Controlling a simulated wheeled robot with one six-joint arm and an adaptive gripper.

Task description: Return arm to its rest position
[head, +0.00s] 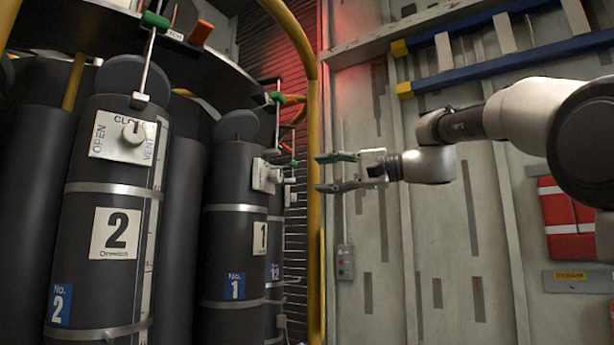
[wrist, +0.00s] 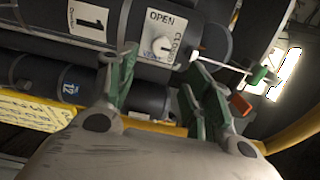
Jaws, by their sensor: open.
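My arm reaches in from the right in the head view. My gripper (head: 322,172) is open and empty, with its green-padded fingers apart and pointing left. It is in front of the pale wall, by the yellow rail and to the right of cylinder 1 (head: 232,215). In the wrist view my gripper (wrist: 165,75) shows its two fingers spread, with cylinder 1's valve plate (wrist: 162,38) seen beyond and between them. The plate reads OPEN and CLOSED around a small knob. I cannot tell the exact distance from the fingertips to the plate.
A yellow rail (head: 313,200) stands between the cylinders and the wall. Cylinder 2 (head: 105,270) is at the left, with a green-handled lever (head: 154,21) above it. Blue ladder-like rails (head: 520,62) hang upper right. A red case (head: 568,220) and a grey switch box (head: 345,262) are on the wall.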

